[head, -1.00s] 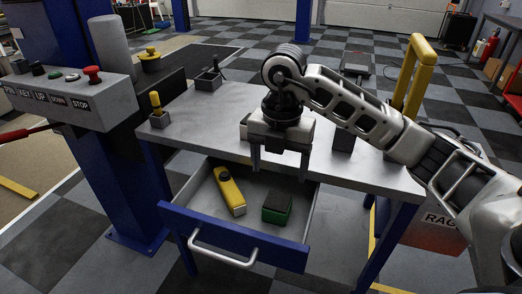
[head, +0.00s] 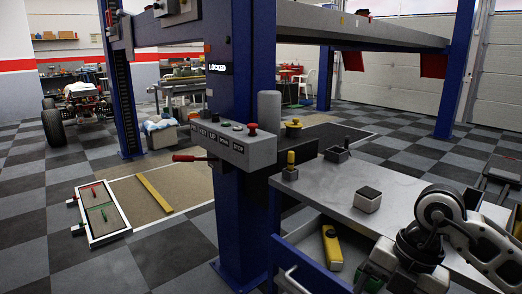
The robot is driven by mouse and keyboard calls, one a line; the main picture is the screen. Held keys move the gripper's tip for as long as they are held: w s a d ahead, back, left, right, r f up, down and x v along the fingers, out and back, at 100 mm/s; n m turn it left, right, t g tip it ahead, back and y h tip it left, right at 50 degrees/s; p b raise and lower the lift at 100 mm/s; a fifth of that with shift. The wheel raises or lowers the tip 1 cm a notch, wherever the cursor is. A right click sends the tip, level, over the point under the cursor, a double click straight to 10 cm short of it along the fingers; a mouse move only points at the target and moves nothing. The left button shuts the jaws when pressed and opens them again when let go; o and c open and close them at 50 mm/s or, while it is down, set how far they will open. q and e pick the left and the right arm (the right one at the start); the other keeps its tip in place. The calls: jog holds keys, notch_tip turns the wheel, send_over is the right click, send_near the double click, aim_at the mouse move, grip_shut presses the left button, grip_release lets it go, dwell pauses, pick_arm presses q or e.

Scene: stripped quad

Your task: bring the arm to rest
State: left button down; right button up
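My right arm comes in from the right edge of the head view. Its gripper (head: 396,280) hangs low at the bottom right, over the right part of the open drawer (head: 313,272). Its fingers point down, set apart, with nothing seen between them; the frame's bottom edge partly cuts them off. In the drawer lies a yellow tool with a dark end (head: 332,248), left of the gripper. The green block in the drawer is mostly hidden by the gripper. My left gripper is out of view.
A blue lift post (head: 236,80) with a button box (head: 233,145) stands left of the bench.

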jog(key=s+a+n+g+y, duration=0.1)
jog(key=s+a+n+y, duration=0.2)
jog(key=a, duration=0.4)
jog(key=s+a+g+y, duration=0.1)
jog(key=s+a+y, duration=0.1)
jog(key=a+y, duration=0.35)
jog(key=s+a+r+m+t+y, duration=0.2)
jog(key=a+r+y, duration=0.4)
jog(key=r+y, duration=0.15)
jog(key=w+d+m+t+p, duration=0.1)
jog(key=w+d+m+t, duration=0.3)
jog(key=m+t, duration=0.85)
jog(key=w+d+f+m+t+h, duration=0.2)
jog(key=d+f+m+t+h, duration=0.4)
jog(key=f+m+h, duration=0.5)
jog(key=s+d+f+m+g+h, duration=0.2)
jog(key=s+f+g, duration=0.5)
jog(key=f, duration=0.6)
jog(key=s+m+h, duration=0.1)
jog(key=s+h, duration=0.1)
jog(key=shift+s+h+p, duration=0.3)
jog(key=shift+p, duration=0.05)
